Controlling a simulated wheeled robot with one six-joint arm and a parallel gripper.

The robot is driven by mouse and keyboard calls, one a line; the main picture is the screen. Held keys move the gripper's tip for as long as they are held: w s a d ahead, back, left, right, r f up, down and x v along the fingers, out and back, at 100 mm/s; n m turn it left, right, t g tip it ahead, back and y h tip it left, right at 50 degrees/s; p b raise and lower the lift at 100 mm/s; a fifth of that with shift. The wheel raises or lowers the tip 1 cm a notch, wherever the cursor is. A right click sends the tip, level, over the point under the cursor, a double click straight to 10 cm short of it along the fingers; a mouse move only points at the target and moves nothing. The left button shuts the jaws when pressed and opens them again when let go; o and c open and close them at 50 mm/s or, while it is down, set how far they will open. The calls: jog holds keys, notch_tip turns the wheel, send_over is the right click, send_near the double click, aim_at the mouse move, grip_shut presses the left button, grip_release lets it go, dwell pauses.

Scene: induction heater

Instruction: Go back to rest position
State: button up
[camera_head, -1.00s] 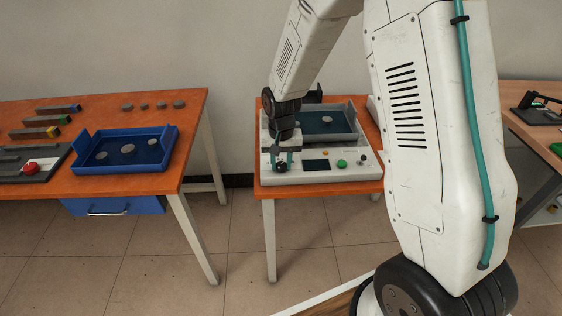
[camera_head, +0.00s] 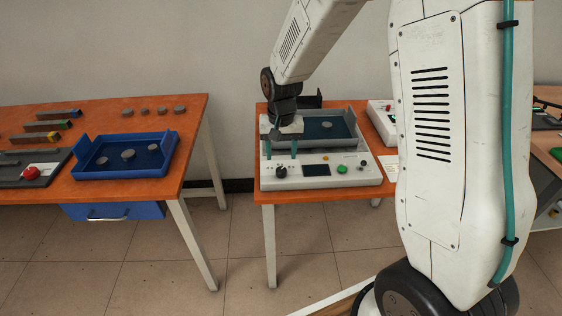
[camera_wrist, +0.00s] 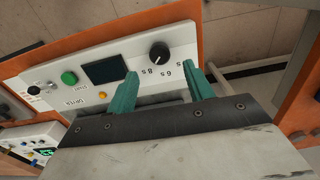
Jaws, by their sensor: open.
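My gripper (camera_head: 281,148) is open and empty, above the front of a white heater unit (camera_head: 345,178) on the middle orange table. Its two teal fingers also show apart in the wrist view (camera_wrist: 163,86). The unit's black knob (camera_head: 281,171) is just in front of and below the fingers; the wrist view shows the knob (camera_wrist: 159,51) beyond them, clear of both. The front panel also has a dark screen (camera_head: 316,169) and a green button (camera_head: 342,169). A grey tray (camera_head: 345,138) with a round metal disc (camera_head: 327,125) sits on the unit, partly hidden by my wrist.
The left orange table (camera_head: 100,193) holds a blue tray (camera_head: 125,172) with several discs, loose discs, bars and a red button (camera_head: 31,172). Another white device (camera_head: 381,112) stands at the back right of the middle table. Floor shows between the two tables.

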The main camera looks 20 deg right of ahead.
jog(key=shift+r, duration=0.85)
jog(key=s+d+r+n, duration=0.1)
jog(key=s+r, duration=0.5)
jog(key=s, duration=0.4)
jog(key=s+d+r+n+t, duration=0.1)
jog(key=s+r, duration=0.5)
jog(key=s, duration=0.4)
jog(key=s+d+r+n, duration=0.1)
jog(key=s+r, duration=0.5)
jog(key=s, duration=0.4)
jog(key=shift+s+r+n, duration=0.15)
jog(key=shift+r+n, duration=0.2)
jog(key=shift+n, duration=0.05)
